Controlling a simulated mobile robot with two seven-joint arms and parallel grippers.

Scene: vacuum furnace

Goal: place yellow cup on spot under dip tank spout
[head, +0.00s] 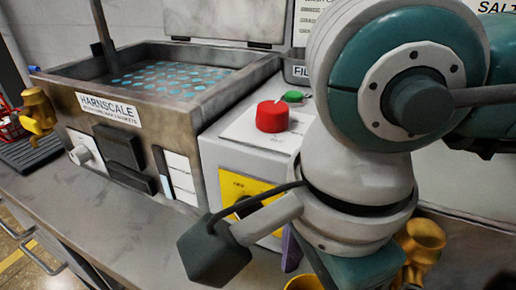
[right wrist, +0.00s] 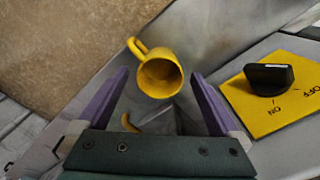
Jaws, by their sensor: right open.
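A yellow cup (right wrist: 160,78) with a handle shows in the right wrist view, its open mouth facing the camera. My right gripper (right wrist: 160,76) is open, with one purple finger on each side of the cup's outline; contact is not visible. In the head view one purple finger (head: 290,250) shows beside my arm, and a yellow rim (head: 304,283), likely this cup, shows at the bottom edge, mostly hidden. The dip tank (head: 150,95), labelled HARNSCALE, stands at the left. A gold spout-like fitting (head: 38,108) is at its left end, above a dark slatted tray (head: 28,150).
A grey control box with a red knob (head: 272,116), a green button (head: 292,96) and a yellow switch plate (head: 240,188) stands right of the tank. Another gold fitting (head: 420,243) is at the lower right. The counter (head: 110,215) before the tank is clear.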

